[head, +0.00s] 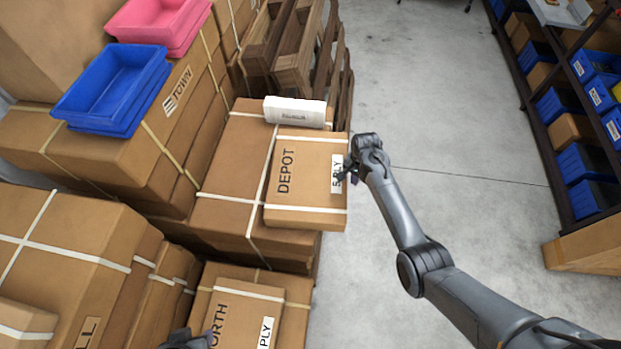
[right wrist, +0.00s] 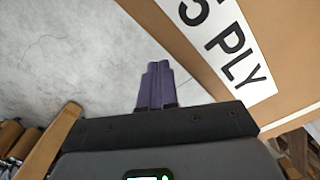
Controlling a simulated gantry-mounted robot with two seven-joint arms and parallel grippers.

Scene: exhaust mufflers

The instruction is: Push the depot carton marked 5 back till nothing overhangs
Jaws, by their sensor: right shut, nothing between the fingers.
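The brown carton marked DEPOT and 5 PLY (head: 308,168) lies on a larger strapped carton (head: 232,165). Its right side sticks out past the right edge of the carton beneath, over the floor. My right gripper (head: 346,174) is at that right side, by the 5 PLY label, shut and empty. In the right wrist view the purple fingertips (right wrist: 157,85) are together, and the carton (right wrist: 292,40) fills the right side. Whether they touch it I cannot tell. Only part of my left gripper (head: 190,340) shows at the bottom edge; its fingers are unclear.
A small white box (head: 295,112) lies at the carton's back edge. A carton marked NORTH (head: 245,310) stands in front. Blue trays (head: 115,90) and pink trays (head: 160,22) sit on cartons at left. Wooden pallets (head: 300,45) lean behind. Clear floor (head: 450,110) lies right, before shelving (head: 560,110).

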